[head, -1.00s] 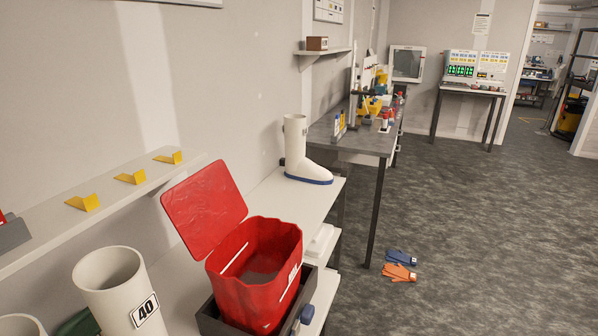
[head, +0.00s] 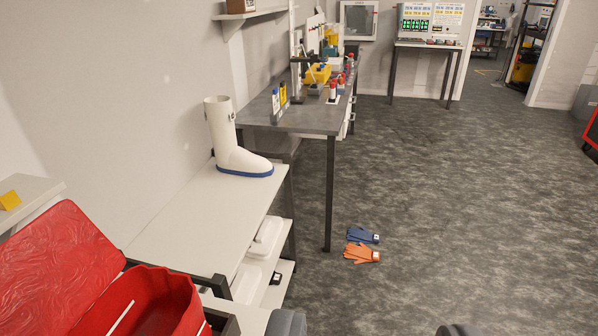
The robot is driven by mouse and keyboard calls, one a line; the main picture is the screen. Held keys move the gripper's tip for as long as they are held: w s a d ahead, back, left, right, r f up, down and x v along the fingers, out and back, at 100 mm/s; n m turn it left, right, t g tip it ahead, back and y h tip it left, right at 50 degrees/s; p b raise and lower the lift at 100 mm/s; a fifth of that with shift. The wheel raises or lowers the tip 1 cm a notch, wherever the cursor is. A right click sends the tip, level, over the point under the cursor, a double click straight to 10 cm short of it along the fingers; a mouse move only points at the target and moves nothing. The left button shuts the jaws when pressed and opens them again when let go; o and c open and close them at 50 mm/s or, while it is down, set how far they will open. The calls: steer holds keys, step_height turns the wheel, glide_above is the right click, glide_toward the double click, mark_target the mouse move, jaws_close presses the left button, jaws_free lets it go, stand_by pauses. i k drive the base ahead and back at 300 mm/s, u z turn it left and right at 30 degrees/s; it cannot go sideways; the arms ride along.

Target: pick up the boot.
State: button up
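A white boot (head: 229,145) with a blue sole stands upright at the far end of a white shelf unit's top (head: 185,215), left of centre in the head view. Its toe points right. My gripper (head: 372,329) shows only as two dark grey tips at the bottom edge, set wide apart with nothing visible between them. It is well nearer to me than the boot and to the right of it. The rest of my gripper is out of view.
A red bin (head: 165,305) with its red lid (head: 62,268) raised is at the lower left. A grey bench (head: 310,118) with bottles stands behind the boot. Blue gloves (head: 362,235) and orange gloves (head: 361,254) lie on the floor. Open floor lies to the right.

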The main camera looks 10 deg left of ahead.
mark_target(230, 158)
steer(key=z, duration=0.35)
steer(key=i, duration=2.5)
steer(key=u, duration=0.65)
steer(key=i, duration=0.9)
steer(key=u, duration=0.3)
